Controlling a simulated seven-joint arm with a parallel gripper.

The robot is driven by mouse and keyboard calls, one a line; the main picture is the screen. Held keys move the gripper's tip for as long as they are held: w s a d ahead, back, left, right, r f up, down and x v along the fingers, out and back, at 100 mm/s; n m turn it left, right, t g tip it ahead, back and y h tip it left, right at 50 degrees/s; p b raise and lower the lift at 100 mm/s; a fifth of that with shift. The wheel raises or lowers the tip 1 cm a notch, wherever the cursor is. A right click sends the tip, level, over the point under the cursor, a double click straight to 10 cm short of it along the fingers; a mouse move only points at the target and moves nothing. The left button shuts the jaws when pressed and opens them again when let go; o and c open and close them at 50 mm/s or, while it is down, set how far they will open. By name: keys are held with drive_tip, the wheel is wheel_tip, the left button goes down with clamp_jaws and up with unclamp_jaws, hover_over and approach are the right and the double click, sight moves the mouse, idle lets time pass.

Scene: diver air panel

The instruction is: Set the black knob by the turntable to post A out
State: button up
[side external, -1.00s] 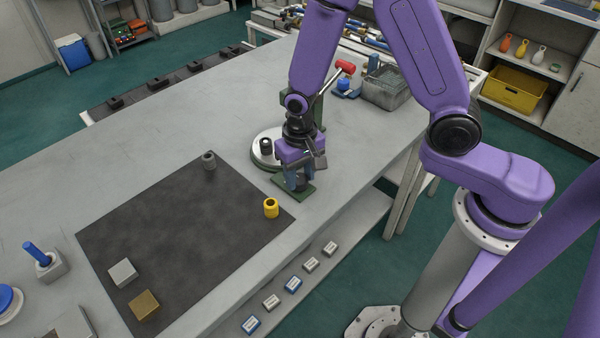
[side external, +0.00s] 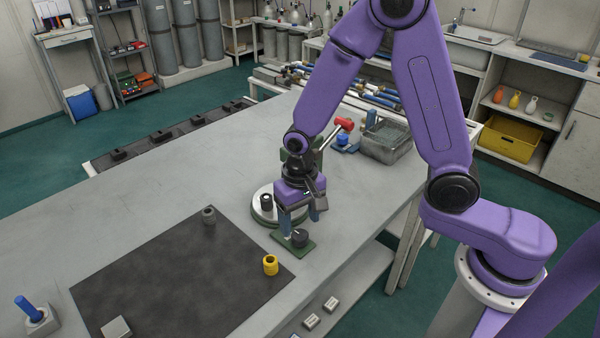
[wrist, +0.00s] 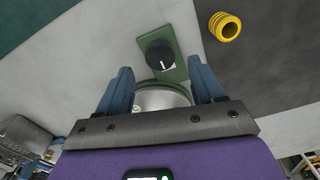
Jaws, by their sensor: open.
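The black knob (side external: 300,238) stands on a green plate (side external: 283,240) near the table's front edge, beside the round turntable (side external: 262,217). In the wrist view the black knob (wrist: 158,53) shows a white pointer line on top, aimed toward the bottom of the picture, toward the turntable (wrist: 160,98). Any post lettering is too small to read. My gripper (side external: 300,217) is above the knob, apart from it, open and empty. In the wrist view the two blue fingers of my gripper (wrist: 160,72) stand wide apart, with the knob beyond their tips.
A yellow ring-shaped part (side external: 270,265) and a grey one (side external: 208,215) stand on the dark mat (side external: 170,270). A red-ended lever (side external: 343,125) rises behind my gripper. A wire basket (side external: 385,140) stands at the back right. The table left of the turntable is clear.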

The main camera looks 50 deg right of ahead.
sight(300, 234)
wheel_tip(300, 234, up, 13)
drive_tip(key=shift+r, duration=0.2)
idle(0.5)
drive_tip(key=s+d+n, duration=0.4)
drive_tip(key=s+n, duration=0.3)
drive_tip(key=s, duration=0.3)
drive_tip(key=s+d+f+n, duration=0.1)
drive_tip(key=s+d+n, duration=0.3)
drive_tip(key=s+n, duration=0.4)
drive_tip(key=s, duration=0.2)
drive_tip(key=shift+s, duration=0.4)
